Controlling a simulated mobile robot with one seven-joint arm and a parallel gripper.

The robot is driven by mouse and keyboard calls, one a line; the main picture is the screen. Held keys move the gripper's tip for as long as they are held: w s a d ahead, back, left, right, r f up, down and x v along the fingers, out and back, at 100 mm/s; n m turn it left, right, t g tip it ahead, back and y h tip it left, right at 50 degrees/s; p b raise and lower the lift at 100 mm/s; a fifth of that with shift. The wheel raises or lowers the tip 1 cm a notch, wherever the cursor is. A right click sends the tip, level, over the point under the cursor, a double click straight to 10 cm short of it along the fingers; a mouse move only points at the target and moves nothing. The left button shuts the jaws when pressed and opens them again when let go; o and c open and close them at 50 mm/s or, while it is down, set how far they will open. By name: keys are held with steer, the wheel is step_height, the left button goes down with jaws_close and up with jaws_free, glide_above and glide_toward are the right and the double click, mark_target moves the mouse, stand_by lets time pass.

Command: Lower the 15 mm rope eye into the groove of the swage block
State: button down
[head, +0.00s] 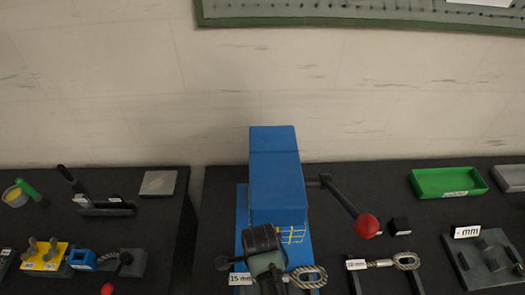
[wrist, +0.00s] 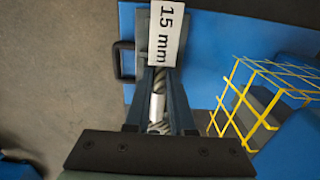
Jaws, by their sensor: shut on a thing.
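The 15 mm rope eye (head: 308,277) shows in the head view as a grey twisted loop just right of my gripper (head: 270,282). Its white "15 mm" tag (head: 240,279) is on the left side, and the tag also shows in the wrist view (wrist: 166,35). In the wrist view my gripper (wrist: 161,85) is shut on the rope, with a pale sleeve between the fingers. They are at the front of the blue press (head: 277,185), beside its yellow guard (wrist: 245,100). I cannot make out the swage block's groove; whether the rope touches anything below is unclear.
The press lever with its red knob (head: 367,226) sticks out to the right. Another tagged rope eye (head: 405,261) lies right of the press. A green tray (head: 448,182) stands farther right. A gap separates this table from the left one, which holds tools and a yellow block (head: 45,257).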

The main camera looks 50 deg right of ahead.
steer(key=shift+s+d+f+b, duration=0.1)
steer(key=shift+f+b, duration=0.4)
steer(key=shift+f, duration=0.3)
step_height(320, 180, down, 5)
steer(key=b, duration=0.5)
steer(key=shift+f, duration=0.1)
steer(key=shift+f, duration=0.15)
steer(key=c, duration=0.7)
jaws_free()
step_height(320, 180, up, 13)
